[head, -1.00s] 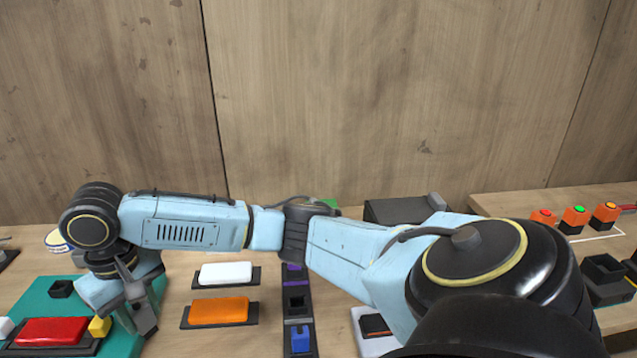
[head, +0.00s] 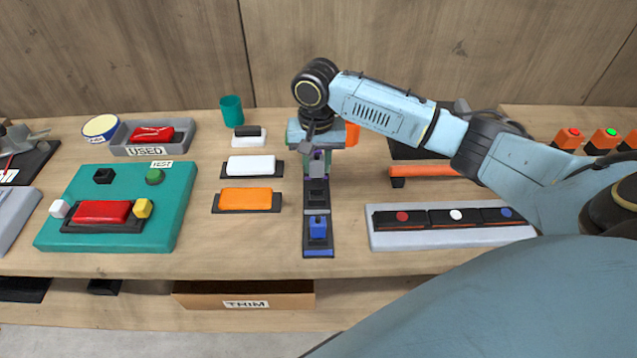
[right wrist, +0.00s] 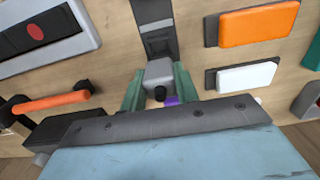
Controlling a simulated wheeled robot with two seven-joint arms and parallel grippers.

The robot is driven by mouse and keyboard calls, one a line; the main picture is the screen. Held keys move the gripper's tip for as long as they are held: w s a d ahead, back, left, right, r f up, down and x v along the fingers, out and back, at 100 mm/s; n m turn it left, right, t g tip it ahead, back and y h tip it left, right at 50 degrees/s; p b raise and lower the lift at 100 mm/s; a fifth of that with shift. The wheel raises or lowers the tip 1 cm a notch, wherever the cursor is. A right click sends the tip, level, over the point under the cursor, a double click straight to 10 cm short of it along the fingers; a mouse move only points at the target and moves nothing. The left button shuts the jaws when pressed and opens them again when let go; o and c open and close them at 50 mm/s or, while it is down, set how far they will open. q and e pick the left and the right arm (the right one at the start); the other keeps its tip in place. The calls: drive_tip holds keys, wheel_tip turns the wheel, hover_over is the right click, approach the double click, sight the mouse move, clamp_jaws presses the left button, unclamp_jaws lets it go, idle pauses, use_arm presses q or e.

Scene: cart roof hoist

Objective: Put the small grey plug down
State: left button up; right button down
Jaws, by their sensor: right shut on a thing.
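My right gripper (head: 316,160) reaches down over the dark strip (head: 317,245) in the middle of the bench. In the right wrist view its two green fingers are shut on the small grey plug (right wrist: 159,76), a grey block with a black knob. The strip has a purple end (right wrist: 172,101), mostly hidden behind the gripper, a black square socket (head: 317,192) and a blue block (head: 318,227) at the near end. The plug is above the strip's far part; I cannot tell whether it touches it. My left gripper is out of view.
A white pad (head: 250,165) and an orange pad (head: 249,200) lie left of the strip. A grey tray (head: 452,240) and an orange bar (head: 430,171) are to its right. The teal test board (head: 170,215) and USED tray (head: 118,143) are further left.

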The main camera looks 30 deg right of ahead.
sight(317, 180)
wheel_tip(317, 180, down, 7)
drive_tip(key=shift+b, duration=0.3)
drive_tip(key=c, duration=1.1)
unclamp_jaws()
drive_tip(key=shift+o, duration=0.2)
wheel_tip(317, 180, up, 12)
drive_tip(key=shift+r+p, duration=0.1)
drive_tip(key=shift+p, duration=0.5)
drive_tip(key=shift+s, duration=0.1)
